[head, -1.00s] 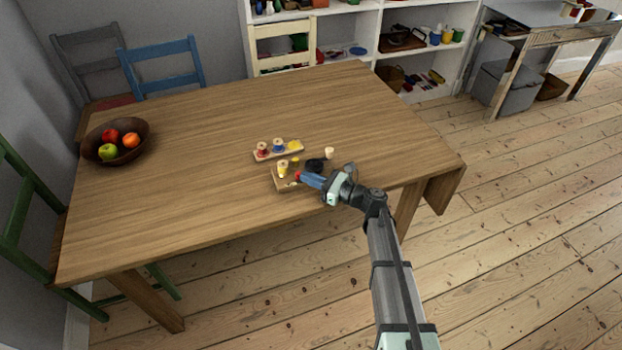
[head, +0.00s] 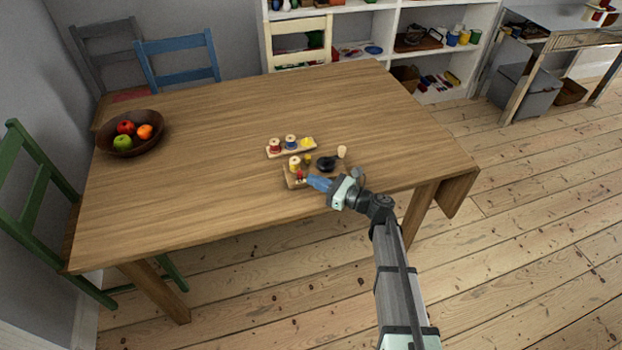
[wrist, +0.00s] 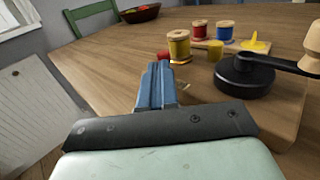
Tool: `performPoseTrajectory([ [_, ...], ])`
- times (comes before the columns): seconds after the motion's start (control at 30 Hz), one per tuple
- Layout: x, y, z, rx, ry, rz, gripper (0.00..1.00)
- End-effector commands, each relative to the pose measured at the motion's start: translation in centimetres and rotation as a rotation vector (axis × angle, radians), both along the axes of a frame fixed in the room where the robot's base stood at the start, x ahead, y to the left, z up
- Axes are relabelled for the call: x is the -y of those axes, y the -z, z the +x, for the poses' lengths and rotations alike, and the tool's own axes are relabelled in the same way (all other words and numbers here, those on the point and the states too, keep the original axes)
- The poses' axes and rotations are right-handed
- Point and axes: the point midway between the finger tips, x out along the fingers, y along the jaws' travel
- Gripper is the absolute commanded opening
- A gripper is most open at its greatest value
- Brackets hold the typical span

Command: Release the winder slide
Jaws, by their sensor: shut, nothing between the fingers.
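The winder is a wooden board (head: 296,183) near the table's front edge. It carries a yellow spool (head: 294,163), a black wheel (head: 326,164) with a pale crank knob (head: 342,152), and a small red knob (head: 299,174), which I take to be on the slide. The wrist view shows the yellow spool (wrist: 179,46), the black wheel (wrist: 245,76) and the red knob (wrist: 163,55) just beyond my fingertips. My gripper (head: 311,181) is shut and empty, low over the board's front, right of the red knob. I cannot tell whether it touches the knob.
Behind the winder, a small rack (head: 303,148) holds a red spool (head: 275,145), a blue spool (head: 291,141) and a yellow piece (head: 308,142). A fruit bowl (head: 131,138) stands at the table's far left. The table between is clear.

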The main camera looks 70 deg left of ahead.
Motion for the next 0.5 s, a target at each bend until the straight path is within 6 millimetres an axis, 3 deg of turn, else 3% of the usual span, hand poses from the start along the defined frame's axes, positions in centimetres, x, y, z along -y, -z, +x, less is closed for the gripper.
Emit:
performPoseTrajectory([
  [0.5,7.1,-0.1,6.6,0.0,0.005,0.0,0.0],
])
